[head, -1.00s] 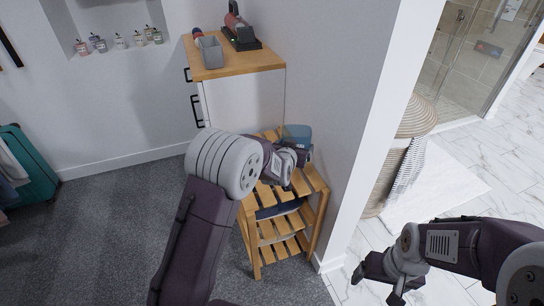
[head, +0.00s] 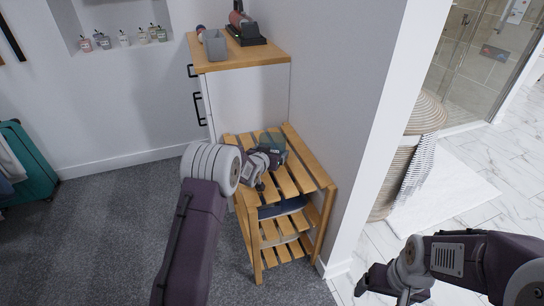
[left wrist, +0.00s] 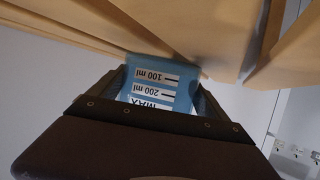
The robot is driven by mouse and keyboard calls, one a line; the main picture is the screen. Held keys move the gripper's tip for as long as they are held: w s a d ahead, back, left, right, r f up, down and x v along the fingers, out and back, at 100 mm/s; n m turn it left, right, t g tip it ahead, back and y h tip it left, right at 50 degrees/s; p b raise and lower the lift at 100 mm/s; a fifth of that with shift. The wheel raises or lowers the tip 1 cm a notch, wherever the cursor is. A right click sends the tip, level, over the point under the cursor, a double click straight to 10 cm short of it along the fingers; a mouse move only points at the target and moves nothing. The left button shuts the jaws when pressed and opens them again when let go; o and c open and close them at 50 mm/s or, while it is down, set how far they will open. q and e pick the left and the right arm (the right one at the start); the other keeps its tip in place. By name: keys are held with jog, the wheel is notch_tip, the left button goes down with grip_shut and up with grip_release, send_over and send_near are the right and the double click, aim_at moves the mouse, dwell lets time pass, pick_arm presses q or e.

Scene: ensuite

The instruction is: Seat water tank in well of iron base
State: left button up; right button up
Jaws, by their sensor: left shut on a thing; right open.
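The water tank (head: 273,142) is a translucent blue container. My left gripper (head: 264,158) is shut on it, over the top of the slatted wooden rack. In the left wrist view the tank (left wrist: 152,88) shows between the two fingers, its printed ml marks upside down, close by the wooden slats; I cannot tell whether it touches them. The iron base (head: 248,37) is black and stands on the cabinet top with a reddish iron (head: 238,20) on it. Its well is not visible. My right gripper (head: 385,285) is open and empty at the lower right, above the tiled floor.
The white cabinet (head: 245,95) has a wooden top, holding a grey box (head: 214,45) beside the base. The rack (head: 320,170) stands in front of it, with folded cloth on a lower shelf. A wall is close on the right.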

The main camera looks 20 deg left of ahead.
pick_arm(q)
jog(key=shift+r, duration=0.15)
jog(key=o, duration=1.4)
jog(key=shift+f, duration=0.2)
jog(key=shift+c, duration=0.2)
jog(key=shift+r, duration=0.25)
jog(key=shift+s+r+p, duration=0.2)
jog(key=shift+s+p, duration=0.15)
jog(key=shift+p, duration=0.1)
jog(key=p+v, duration=0.3)
jog(key=v, duration=0.8)
jog(key=shift+s+d+p, duration=0.1)
jog(key=shift+p, duration=0.3)
jog(key=shift+f, duration=0.1)
jog(key=shift+s, duration=0.15)
